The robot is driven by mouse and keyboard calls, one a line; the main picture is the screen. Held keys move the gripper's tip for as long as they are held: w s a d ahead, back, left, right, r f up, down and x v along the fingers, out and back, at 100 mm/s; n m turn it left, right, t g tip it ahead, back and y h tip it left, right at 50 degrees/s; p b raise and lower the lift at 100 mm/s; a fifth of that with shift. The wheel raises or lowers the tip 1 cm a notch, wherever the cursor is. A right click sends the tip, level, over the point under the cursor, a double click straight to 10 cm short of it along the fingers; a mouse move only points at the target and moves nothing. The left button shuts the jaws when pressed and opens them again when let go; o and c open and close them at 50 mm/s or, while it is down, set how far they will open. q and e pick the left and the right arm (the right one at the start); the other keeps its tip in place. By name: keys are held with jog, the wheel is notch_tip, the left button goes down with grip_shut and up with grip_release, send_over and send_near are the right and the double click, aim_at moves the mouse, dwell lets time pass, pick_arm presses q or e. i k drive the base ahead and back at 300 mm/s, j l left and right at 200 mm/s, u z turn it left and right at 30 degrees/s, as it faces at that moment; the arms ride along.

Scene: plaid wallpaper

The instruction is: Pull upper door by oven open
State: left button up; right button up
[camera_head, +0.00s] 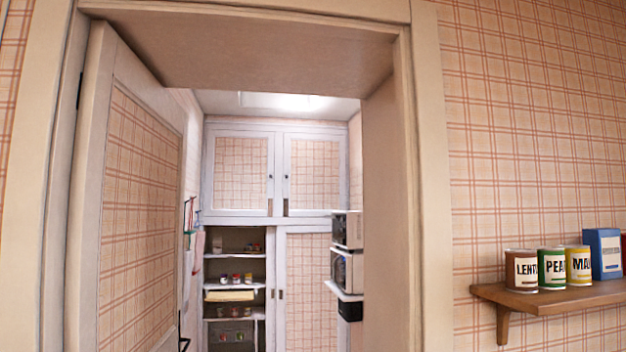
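Through an open doorway I see a tall built-in cupboard on the far wall. Its upper left door (242,172) and upper right door (314,170) have plaid panels and white frames, and both look shut. Small dark knobs show near their meeting edges. To the right of the cupboard, stacked oven-like appliances (347,270) jut in, partly hidden by the door frame. Neither of my grippers is in view.
An entrance door (135,200) stands open inward on the left. The right jamb (392,220) bounds the opening. Below the upper doors, open shelves (236,300) hold jars beside a lower plaid door (308,290). A wooden wall shelf (550,298) at right carries cans.

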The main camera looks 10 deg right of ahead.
aim_at(314, 166)
jog(key=i, duration=4.75)
jog(key=l+z, duration=0.05)
jog(key=l, duration=0.2)
